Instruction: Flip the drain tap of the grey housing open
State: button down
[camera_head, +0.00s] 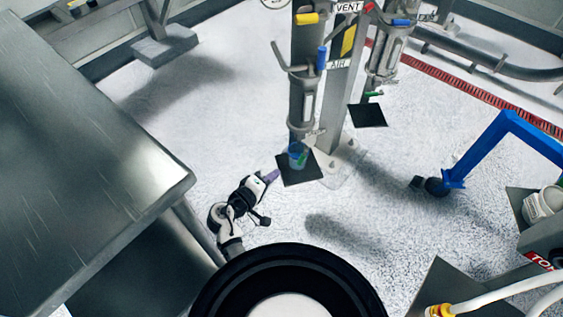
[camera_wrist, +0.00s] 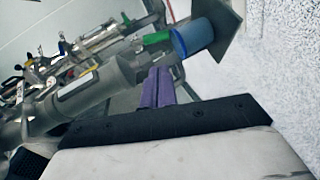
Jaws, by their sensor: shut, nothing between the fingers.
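A grey upright filter housing (camera_head: 301,95) stands in the middle of the head view, with yellow and blue levers. Its lower end is just above a blue cup (camera_head: 297,155) on a dark plate. The wrist view shows a large grey housing (camera_wrist: 85,92), a green lever (camera_wrist: 157,39) and the blue cup (camera_wrist: 192,37). I cannot tell which housing the green lever belongs to, or its exact setting. My gripper (camera_head: 271,176) has purple fingers, just left of the plate and below the cup in the picture. The fingers (camera_wrist: 158,87) are together and empty, apart from the lever.
A second grey housing (camera_head: 384,62) stands to the right, with a green lever (camera_head: 373,94) above another dark plate (camera_head: 368,115). A steel table (camera_head: 90,150) fills the left. A blue frame (camera_head: 505,130) stands at the right. Open floor lies between.

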aim_at(302, 159)
jog(key=p+x, duration=0.1)
jog(key=x, duration=0.8)
jog(key=shift+s, duration=0.15)
jog(key=f+b, duration=0.1)
jog(key=b, duration=0.2)
jog(key=d+n+t+h+b, duration=0.1)
jog(key=b, duration=0.3)
jog(key=shift+w+d+f+t+h, duration=0.15)
jog(key=shift+w+f+t+h, duration=0.1)
jog(key=shift+f+t+h, duration=0.1)
